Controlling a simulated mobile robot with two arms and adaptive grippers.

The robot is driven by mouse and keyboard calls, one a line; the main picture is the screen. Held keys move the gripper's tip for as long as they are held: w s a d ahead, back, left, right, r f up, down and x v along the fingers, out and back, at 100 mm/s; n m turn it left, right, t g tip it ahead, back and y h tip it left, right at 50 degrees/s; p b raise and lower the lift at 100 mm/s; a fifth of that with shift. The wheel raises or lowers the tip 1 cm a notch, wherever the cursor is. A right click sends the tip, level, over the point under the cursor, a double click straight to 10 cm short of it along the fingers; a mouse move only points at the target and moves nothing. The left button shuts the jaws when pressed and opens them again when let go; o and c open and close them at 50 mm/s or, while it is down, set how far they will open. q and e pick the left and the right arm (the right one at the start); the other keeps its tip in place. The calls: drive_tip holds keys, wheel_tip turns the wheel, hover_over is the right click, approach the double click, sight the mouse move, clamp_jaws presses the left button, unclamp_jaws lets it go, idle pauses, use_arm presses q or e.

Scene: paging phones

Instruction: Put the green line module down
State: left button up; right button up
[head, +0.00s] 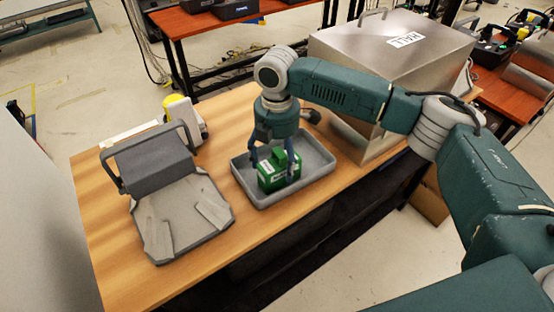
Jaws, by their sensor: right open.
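The green line module (271,181) is a small green block with a white label. It sits in the grey tray (245,198) on the wooden table, in the middle of the head view. My right gripper (273,167) points down at the module from above. Its fingers are open, one on either side of the module's upper part. Whether the fingers touch it is too small to tell. The module's underside is hidden by the tray's front wall. My left gripper is not in view.
Left of the tray stands a grey device with a handle and sloped base (178,222). Behind it is a white and yellow item (188,119). A large metal box labelled HALL (385,60) stands behind right. Bare wood (110,255) lies at the table's left front.

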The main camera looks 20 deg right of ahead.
wheel_tip(320, 180, up, 11)
drive_tip(key=b, duration=0.3)
drive_tip(key=shift+r, duration=0.55)
drive_tip(key=shift+f, duration=0.1)
